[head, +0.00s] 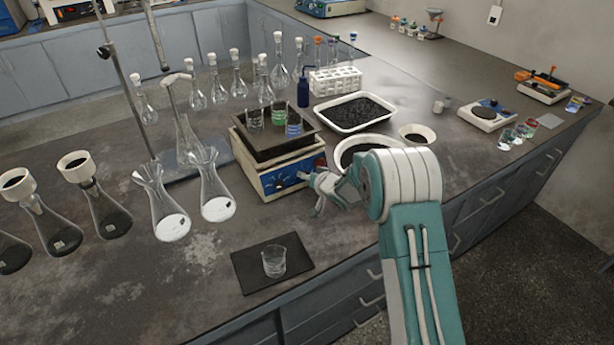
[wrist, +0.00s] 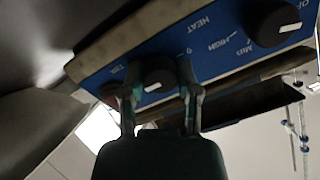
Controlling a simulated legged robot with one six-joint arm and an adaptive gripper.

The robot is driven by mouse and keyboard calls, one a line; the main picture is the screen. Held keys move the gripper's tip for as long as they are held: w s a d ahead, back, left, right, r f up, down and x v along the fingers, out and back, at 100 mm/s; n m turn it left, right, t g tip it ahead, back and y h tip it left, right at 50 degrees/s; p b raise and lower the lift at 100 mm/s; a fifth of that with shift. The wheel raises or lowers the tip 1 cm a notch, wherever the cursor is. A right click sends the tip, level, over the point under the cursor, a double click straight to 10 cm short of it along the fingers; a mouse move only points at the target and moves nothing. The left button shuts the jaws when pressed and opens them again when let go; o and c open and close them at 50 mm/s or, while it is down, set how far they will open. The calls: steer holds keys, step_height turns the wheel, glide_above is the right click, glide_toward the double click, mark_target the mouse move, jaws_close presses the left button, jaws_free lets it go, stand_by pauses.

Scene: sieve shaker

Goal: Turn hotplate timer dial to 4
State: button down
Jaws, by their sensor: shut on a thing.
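The hotplate (head: 250,165) stands on the bench with a blue front panel (wrist: 205,50). In the wrist view, a small black dial with a white mark, the timer dial (wrist: 157,76), sits between the two fingertips of my gripper (wrist: 160,92). The gripper is shut on this dial. The fingers hide its sides, and I cannot read its number. A larger black heat dial (wrist: 272,22) with a white mark is at the upper right, beside HEAT, HIGH and MID lettering. In the head view my gripper (head: 308,180) reaches the panel from the right.
A dark plate on the hotplate carries several small beakers (head: 279,117). A white bowl (head: 362,143) stands close behind my gripper. Glass flasks (head: 217,192) stand left of the hotplate. A beaker (head: 274,262) on a black mat (head: 242,267) is in front.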

steer(key=shift+s+f, duration=0.2)
steer(key=shift+f, duration=0.25)
steer(key=shift+c, duration=1.7)
jaws_free()
steer(key=shift+w+r, duration=0.1)
steer(key=shift+r, duration=0.1)
steer(key=v, duration=1.1)
steer(key=shift+s+d+r, duration=0.15)
steer(key=shift+s+d, duration=0.1)
steer(key=shift+s, duration=0.05)
